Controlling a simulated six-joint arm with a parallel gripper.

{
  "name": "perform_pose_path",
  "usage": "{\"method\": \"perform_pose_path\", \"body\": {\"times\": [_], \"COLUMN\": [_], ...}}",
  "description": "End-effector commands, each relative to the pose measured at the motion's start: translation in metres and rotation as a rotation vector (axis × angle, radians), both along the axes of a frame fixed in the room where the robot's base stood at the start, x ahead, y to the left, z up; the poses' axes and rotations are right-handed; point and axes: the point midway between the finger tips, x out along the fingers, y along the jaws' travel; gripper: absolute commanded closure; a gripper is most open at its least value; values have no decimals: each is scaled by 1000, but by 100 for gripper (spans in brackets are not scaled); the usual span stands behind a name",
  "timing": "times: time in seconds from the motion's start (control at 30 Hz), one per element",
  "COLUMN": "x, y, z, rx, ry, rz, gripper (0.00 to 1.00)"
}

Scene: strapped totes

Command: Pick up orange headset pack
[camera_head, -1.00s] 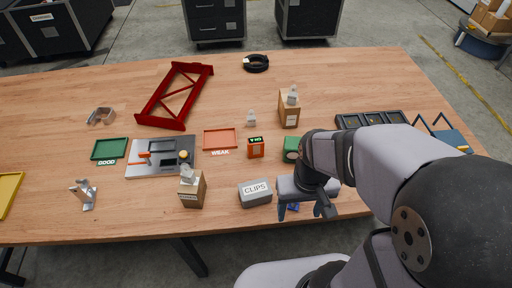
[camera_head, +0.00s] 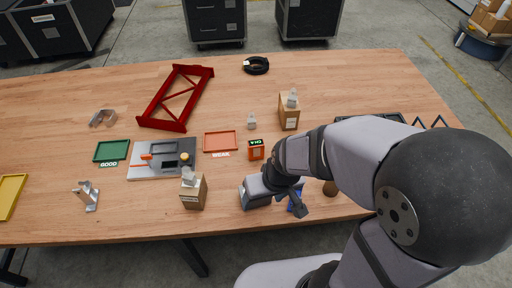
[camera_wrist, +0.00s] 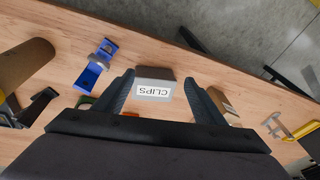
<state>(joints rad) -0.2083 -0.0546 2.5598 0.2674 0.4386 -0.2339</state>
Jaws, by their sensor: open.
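The orange headset pack (camera_head: 256,153) is a small upright orange box with a dark top panel bearing green marks. It stands mid-table in the head view, beside my arm. In the wrist view only a sliver of orange (camera_wrist: 130,114) shows low between the finger bases; most is hidden by my gripper. My gripper (camera_head: 277,197) is open, toward the viewer from the pack, over the grey CLIPS box. Its fingers appear either side of that box in the wrist view (camera_wrist: 160,82); I cannot tell whether they touch it. Nothing is clearly held.
The CLIPS box (camera_head: 254,196) is partly covered by my gripper. A blue part (camera_head: 296,202) lies just right. A cardboard box with a metal piece (camera_head: 194,192) stands left, an orange WEAK tray (camera_head: 220,149) left of the pack. Another cardboard box (camera_head: 289,118) stands behind.

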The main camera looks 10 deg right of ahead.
Motion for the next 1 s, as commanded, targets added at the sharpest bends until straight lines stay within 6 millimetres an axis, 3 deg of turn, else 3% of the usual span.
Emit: {"method": "perform_pose_path", "body": {"times": [0.03, 0.1, 0.2, 0.4, 0.6, 0.77, 1.0], "x": [8, 24, 49, 94, 125, 135, 134], "y": [21, 41, 48, 24, -2, -12, -14], "z": [5, 6, 1, -13, -19, -18, -10], "rx": [17, 25, -4, -96, -129, -98, -10], "ry": [-46, -126, -234, -425, -617, -762, -912], "rz": [48, 80, 77, -17, -104, -146, -182], "gripper": [36, 36, 36, 36, 36, 36, 36]}}
